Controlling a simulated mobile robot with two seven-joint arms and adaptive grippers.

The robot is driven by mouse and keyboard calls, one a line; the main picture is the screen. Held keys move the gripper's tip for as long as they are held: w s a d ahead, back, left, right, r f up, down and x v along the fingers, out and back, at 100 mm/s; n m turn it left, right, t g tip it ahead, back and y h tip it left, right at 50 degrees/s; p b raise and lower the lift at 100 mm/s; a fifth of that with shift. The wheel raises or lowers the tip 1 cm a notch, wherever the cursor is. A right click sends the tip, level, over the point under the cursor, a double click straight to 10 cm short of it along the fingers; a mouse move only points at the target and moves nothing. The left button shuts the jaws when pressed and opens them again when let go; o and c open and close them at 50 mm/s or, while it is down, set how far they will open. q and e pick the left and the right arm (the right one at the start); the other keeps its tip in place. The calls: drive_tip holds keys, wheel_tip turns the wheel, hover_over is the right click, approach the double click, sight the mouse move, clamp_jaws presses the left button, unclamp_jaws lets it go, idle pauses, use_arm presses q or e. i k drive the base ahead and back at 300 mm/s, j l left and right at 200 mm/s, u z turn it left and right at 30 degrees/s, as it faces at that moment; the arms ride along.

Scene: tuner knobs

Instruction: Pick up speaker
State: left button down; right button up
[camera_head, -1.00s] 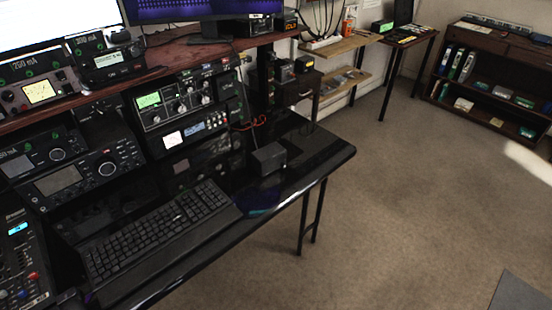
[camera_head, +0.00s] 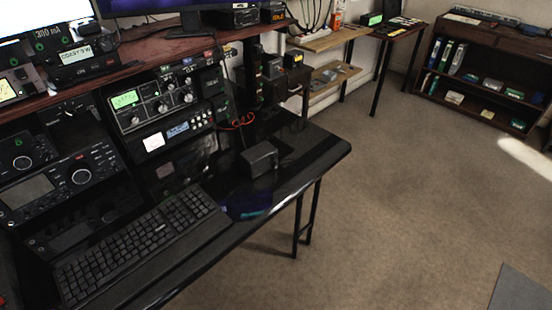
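A small dark grey box (camera_head: 259,160), which looks like the speaker, sits upright on the glossy black desk (camera_head: 318,160) near its right end. It stands beyond the right end of the keyboard, beside the radio rack. Its front detail is too dark to make out. Neither of my grippers shows in the head view, and nothing is seen touching the box.
A black keyboard (camera_head: 142,240) lies on the desk. Radio units (camera_head: 150,110) stand stacked behind it under a reddish wooden shelf (camera_head: 140,68). An orange cable (camera_head: 238,121) lies near the box. The carpet (camera_head: 400,200) right of the desk is open. A bookcase (camera_head: 485,75) stands at the back right.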

sight(254, 161)
drive_tip(key=i+l+u, duration=0.15)
drive_tip(key=u, duration=0.7)
drive_tip(key=i+l+u, duration=0.1)
drive_tip(key=l+u, duration=0.15)
drive_tip(key=l, duration=0.25)
drive_tip(key=i+l+u, duration=0.1)
drive_tip(key=l+u, duration=0.2)
drive_tip(key=l, duration=0.2)
